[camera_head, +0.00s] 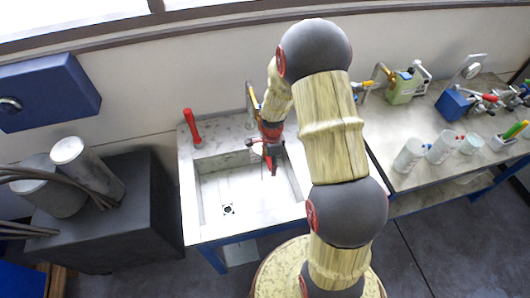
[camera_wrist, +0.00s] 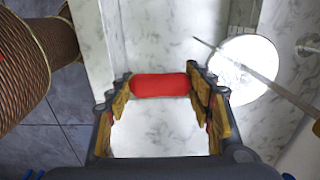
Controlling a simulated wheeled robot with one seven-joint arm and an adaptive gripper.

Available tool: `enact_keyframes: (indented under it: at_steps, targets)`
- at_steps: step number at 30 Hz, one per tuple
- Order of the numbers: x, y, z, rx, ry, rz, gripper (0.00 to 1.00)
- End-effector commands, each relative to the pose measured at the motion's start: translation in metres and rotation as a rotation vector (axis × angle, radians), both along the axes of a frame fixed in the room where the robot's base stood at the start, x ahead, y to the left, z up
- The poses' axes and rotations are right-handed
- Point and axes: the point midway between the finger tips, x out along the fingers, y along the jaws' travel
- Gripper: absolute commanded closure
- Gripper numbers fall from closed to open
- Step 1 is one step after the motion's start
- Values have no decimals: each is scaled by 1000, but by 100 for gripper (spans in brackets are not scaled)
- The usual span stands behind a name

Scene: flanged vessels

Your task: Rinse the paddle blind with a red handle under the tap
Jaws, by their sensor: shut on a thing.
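My gripper (camera_wrist: 162,100) is shut on the red handle (camera_wrist: 160,85) of the paddle blind, which spans between its fingers in the wrist view. A bright, pale round disc (camera_wrist: 238,84) shows just right of the fingers; I cannot tell whether it joins the handle. In the head view my gripper (camera_head: 268,152) is over the sink (camera_head: 205,213), near its back right, and the held blind is too small to make out. The tap (camera_head: 251,97) stands at the sink's back edge, partly hidden by my arm. I see no clear water stream.
A red upright object (camera_head: 192,126) stands at the sink's back left corner. A dark block (camera_head: 115,215) with grey cylinders is at the left, under a blue wall box (camera_head: 50,92). A bench (camera_head: 408,180) with white cups and fittings is at the right. A thin rod (camera_wrist: 270,85) crosses the wrist view.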

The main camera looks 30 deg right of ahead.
Motion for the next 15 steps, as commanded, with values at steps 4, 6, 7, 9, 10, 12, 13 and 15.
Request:
enact_keyframes:
  at_steps: [4,6,7,9,10,12,13,15]
  targets:
    - [1,4,1,-1,-3,0,97]
    - [1,5,1,-1,-3,0,97]
    - [1,5,1,-1,-3,0,97]
    - [1,5,1,-1,-3,-1,97]
    - [1,5,1,-1,-3,-1,97]
    - [1,4,1,-1,-3,-1,97]
    - [1,4,1,-1,-3,-1,97]
    - [1,3,1,-1,-3,-1,97]
